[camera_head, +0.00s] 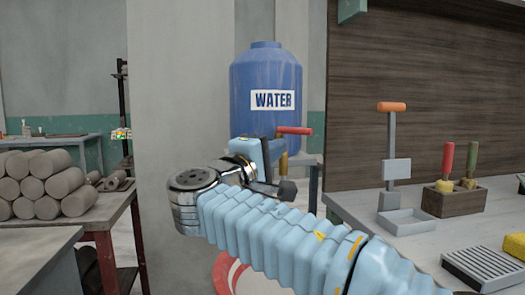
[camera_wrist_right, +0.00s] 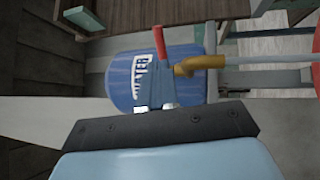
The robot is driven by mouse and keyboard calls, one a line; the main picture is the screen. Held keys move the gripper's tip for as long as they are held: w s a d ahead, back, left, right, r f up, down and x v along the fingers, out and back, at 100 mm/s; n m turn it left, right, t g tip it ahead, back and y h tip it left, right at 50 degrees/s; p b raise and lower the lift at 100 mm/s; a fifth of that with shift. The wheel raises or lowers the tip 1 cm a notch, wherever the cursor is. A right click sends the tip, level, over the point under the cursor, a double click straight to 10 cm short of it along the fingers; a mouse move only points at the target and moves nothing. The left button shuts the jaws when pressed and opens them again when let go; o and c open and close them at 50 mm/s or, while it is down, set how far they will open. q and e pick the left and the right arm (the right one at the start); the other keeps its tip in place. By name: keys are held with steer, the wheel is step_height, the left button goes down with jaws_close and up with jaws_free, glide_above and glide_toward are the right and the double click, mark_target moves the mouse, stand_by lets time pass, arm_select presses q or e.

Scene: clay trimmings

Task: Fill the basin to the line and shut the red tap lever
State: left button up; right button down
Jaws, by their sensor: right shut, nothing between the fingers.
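The blue water tank (camera_head: 265,85) stands behind my right arm; it also shows turned sideways in the wrist view (camera_wrist_right: 120,75). Its red tap lever (camera_head: 294,130) sticks out to the right above the brass tap (camera_head: 284,162). In the wrist view a pale strip like running water (camera_wrist_right: 265,60) leaves the brass spout (camera_wrist_right: 200,63). A round white thing with a red ring (camera_head: 228,275), perhaps the basin, is mostly hidden by my arm; the water level cannot be seen. My right gripper (camera_head: 279,152) is shut and empty, close to the tap, apart from the lever (camera_wrist_right: 160,48).
A workbench (camera_head: 345,205) at right holds an orange-topped stand (camera_head: 391,150), a wooden tool block (camera_head: 455,200) and a slotted tray (camera_head: 482,264). At left, several clay rolls (camera_head: 45,185) lie on a table. A pale pillar (camera_head: 180,90) stands left of the tank.

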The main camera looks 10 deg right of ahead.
mark_target(300, 133)
arm_select(q)
step_height(300, 133, up, 2)
steer(key=shift+d+r+p, duration=0.1)
steer(key=shift+p, duration=0.7)
arm_select(e)
steer(key=x, duration=0.8)
steer(key=shift+a, duration=0.1)
